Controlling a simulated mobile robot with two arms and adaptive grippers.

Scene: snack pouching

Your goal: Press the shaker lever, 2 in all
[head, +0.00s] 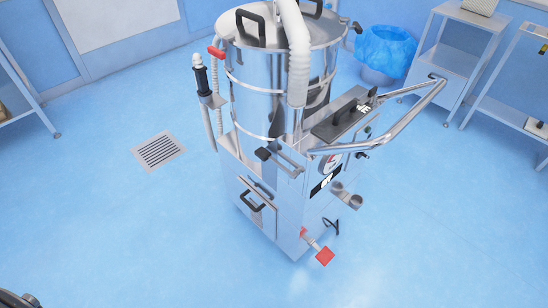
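A steel industrial vacuum machine (250,85) with a tall cylindrical drum stands upright on the floor in the middle of the head view. A lever with a black knob (265,153) sticks out from its front upper edge. A red pedal on a short arm (325,256) sticks out low at the front right. A small red handle (215,52) is at the drum's upper left. No label shows which of these is the shaker lever. Neither of my grippers can be made out; only a dark rounded piece shows in the bottom left corner.
A curved push handle (408,118) juts out to the machine's right. A bin with a blue bag (384,52) and steel shelving (455,55) stand behind right. A floor drain grate (158,150) lies left. The blue floor in front is clear.

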